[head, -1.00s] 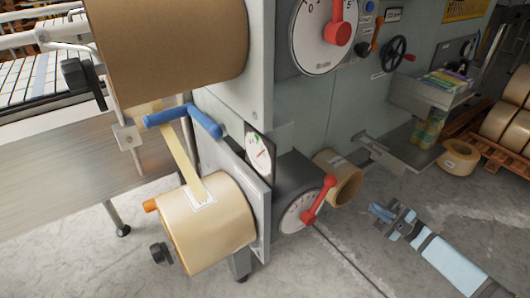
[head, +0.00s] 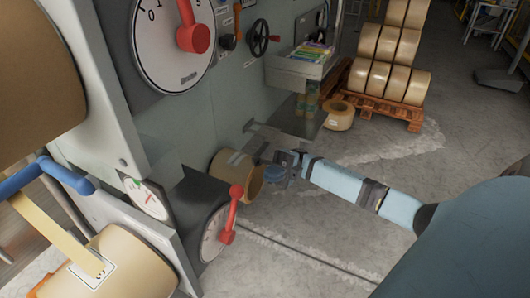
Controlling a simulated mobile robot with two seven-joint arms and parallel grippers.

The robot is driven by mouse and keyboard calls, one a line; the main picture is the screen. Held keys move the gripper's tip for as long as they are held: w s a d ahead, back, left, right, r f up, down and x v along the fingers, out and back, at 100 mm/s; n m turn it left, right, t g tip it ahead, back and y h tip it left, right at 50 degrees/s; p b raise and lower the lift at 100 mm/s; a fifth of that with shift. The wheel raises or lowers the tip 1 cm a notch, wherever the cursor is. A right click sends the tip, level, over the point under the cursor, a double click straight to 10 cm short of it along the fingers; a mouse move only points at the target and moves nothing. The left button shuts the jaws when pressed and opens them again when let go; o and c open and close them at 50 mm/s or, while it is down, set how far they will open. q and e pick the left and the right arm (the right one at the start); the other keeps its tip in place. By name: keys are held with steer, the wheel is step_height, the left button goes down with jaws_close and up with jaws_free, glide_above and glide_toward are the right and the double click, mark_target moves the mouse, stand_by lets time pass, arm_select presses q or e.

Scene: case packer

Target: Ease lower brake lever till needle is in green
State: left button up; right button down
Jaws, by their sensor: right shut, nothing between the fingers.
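The lower brake lever (head: 230,216) is red with a ball end and sits on a round white dial (head: 212,236) on a dark box low on the machine. The small gauge (head: 147,197) with green and red marks is left of it; its needle is too small to read surely. My right gripper (head: 270,174) is shut and empty, right of and above the lever in the picture, apart from it, in front of a tape roll (head: 236,172). My left gripper is not in view.
A larger dial (head: 172,40) with a red lever (head: 191,36) is above. A big tape roll (head: 115,270) and blue bar (head: 62,176) are at left. A loose roll (head: 338,115) and a pallet (head: 375,108) of rolls stand behind.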

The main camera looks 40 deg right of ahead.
mark_target(232, 213)
arm_select(q)
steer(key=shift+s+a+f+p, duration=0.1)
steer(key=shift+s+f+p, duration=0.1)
steer(key=shift+p, duration=0.4)
arm_select(e)
steer(key=x, duration=1)
steer(key=shift+a, duration=0.35)
steer(key=shift+r, duration=0.1)
